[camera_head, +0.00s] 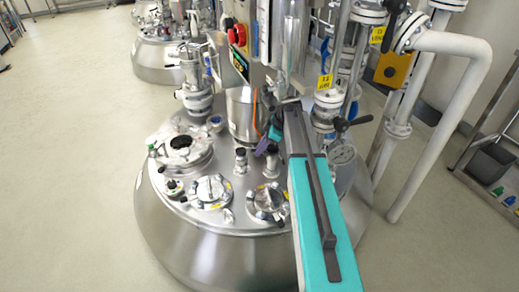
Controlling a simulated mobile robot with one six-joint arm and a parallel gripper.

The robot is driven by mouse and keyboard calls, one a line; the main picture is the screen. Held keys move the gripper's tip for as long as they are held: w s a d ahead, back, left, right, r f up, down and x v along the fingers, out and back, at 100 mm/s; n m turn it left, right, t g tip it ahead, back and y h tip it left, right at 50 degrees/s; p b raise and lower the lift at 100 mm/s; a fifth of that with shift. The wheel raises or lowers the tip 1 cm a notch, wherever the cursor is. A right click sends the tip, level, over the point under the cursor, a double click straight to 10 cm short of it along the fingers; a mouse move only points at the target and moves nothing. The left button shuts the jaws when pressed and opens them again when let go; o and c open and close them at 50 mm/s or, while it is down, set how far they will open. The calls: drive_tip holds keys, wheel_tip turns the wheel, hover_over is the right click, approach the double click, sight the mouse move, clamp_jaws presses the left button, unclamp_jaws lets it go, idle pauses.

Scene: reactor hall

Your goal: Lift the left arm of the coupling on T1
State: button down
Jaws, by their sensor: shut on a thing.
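My teal and grey arm reaches from the bottom right up over the steel reactor lid. My gripper (268,141) is at its far end, small and partly hidden by the arm, beside a steel cylinder on the lid. Its purple and teal parts show left of the arm. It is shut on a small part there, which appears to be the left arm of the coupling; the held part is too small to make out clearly. The coupling's body is mostly hidden behind my arm and gripper.
The steel cylinder (242,115) stands close left of my gripper. Round lid fittings (212,190) and a manhole cover (183,148) lie nearer and left. The floor at left is clear.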

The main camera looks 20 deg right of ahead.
drive_tip(key=c, duration=1.7)
unclamp_jaws()
drive_tip(key=shift+r, duration=0.1)
drive_tip(key=shift+r+p, duration=0.3)
drive_tip(key=shift+r, duration=1.15)
drive_tip(key=shift+s+a+r, duration=0.1)
drive_tip(key=shift+s+r, duration=0.15)
drive_tip(key=shift+r, duration=0.05)
drive_tip(key=shift+s+a+r+p, duration=0.2)
drive_tip(key=shift+s+a, duration=0.35)
drive_tip(key=shift+s, duration=2)
drive_tip(key=shift+s+a+r+p, duration=0.1)
drive_tip(key=shift+s+a+r, duration=0.3)
drive_tip(key=shift+s, duration=2.1)
drive_tip(key=shift+s+a+r+p, duration=0.15)
drive_tip(key=shift+s+a, duration=0.55)
drive_tip(key=shift+s, duration=1.85)
drive_tip(key=shift+f, duration=0.1)
